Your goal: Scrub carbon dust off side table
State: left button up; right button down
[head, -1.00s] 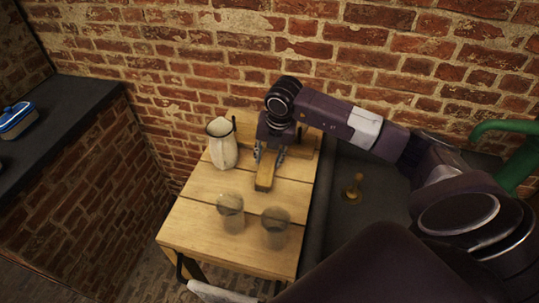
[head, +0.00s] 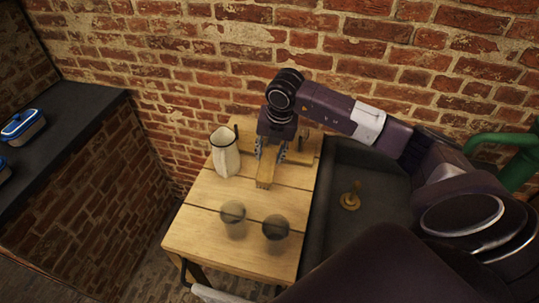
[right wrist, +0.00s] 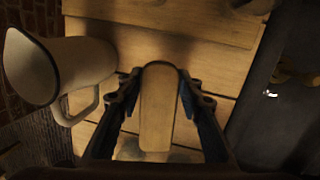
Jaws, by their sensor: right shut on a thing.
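The wooden side table (head: 215,240) stands against the brick wall. Two smoky grey, see-through round patches show over its front half, one left (head: 233,213) and one right (head: 275,228). I cannot tell whether they are dust or glass. My right gripper (head: 270,158) is shut on a wooden block-like brush (head: 266,174), low over the table behind the patches. In the right wrist view the brush (right wrist: 158,110) lies between both fingers. Its underside is hidden, so contact with the table is unclear. My left gripper is not in view.
A cream pitcher (head: 224,153) stands on the table just left of my right gripper. A dark sink-like surface (head: 345,235) with a brass fitting (head: 350,198) lies to the right, below a green pipe (head: 500,145). A dark counter (head: 75,110) holds a blue-lidded container (head: 22,127).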

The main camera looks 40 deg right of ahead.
jog(key=shift+r, duration=0.15)
jog(key=shift+w+p+v, duration=0.15)
jog(key=shift+p+v, duration=0.25)
jog(key=shift+v, duration=0.3)
jog(key=shift+w+p+v, duration=0.15)
jog(key=shift+p+v, duration=0.25)
jog(key=shift+v, duration=0.25)
jog(key=shift+r, duration=0.1)
